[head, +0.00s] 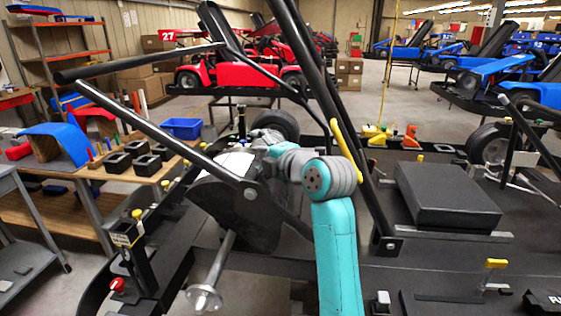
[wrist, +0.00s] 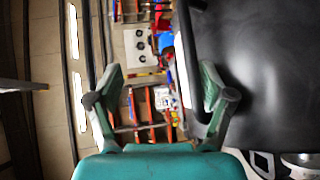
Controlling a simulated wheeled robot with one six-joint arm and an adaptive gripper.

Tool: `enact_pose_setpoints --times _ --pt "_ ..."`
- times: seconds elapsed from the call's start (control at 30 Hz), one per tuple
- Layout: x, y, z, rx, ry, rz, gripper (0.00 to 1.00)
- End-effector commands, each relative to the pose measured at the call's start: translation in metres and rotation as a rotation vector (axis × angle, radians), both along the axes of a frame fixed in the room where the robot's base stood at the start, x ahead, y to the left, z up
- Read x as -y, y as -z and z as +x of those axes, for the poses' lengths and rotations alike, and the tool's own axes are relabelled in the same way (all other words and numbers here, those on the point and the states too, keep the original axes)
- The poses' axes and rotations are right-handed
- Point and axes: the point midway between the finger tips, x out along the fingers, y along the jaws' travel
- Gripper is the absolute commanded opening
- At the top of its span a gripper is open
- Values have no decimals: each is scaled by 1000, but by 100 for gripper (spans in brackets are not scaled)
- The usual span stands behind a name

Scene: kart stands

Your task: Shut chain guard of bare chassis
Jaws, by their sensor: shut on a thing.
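The bare chassis (head: 440,258) is a black kart frame in front of me in the head view. Its chain guard (head: 232,212) is a dark, rounded cover beside a bare axle, left of my arm. I cannot tell whether it is fully down. In the wrist view the smooth black surface at the right, which looks like the guard (wrist: 265,70), has its rim by the right finger. The exact contact is hard to see. In the head view my arm hides the fingertips.
Long black bars (head: 150,130) slant across the chassis near my arm. A wooden table (head: 110,165) with black bins and a blue bin (head: 182,128) stands at the left. Red and blue karts stand behind. A black box (head: 445,195) lies on the chassis at the right.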

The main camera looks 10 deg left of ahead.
Motion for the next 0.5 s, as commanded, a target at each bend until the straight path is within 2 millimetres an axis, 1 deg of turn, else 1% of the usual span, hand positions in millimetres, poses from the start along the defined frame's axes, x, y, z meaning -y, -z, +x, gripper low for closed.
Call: enact_pose_setpoints --times 0.03,0.4,0.5 --pt "0 -18 -7 30 -7 19 53" --pt "16 -18 -23 29 -6 20 45" --pt "19 -18 -28 30 -6 19 45"
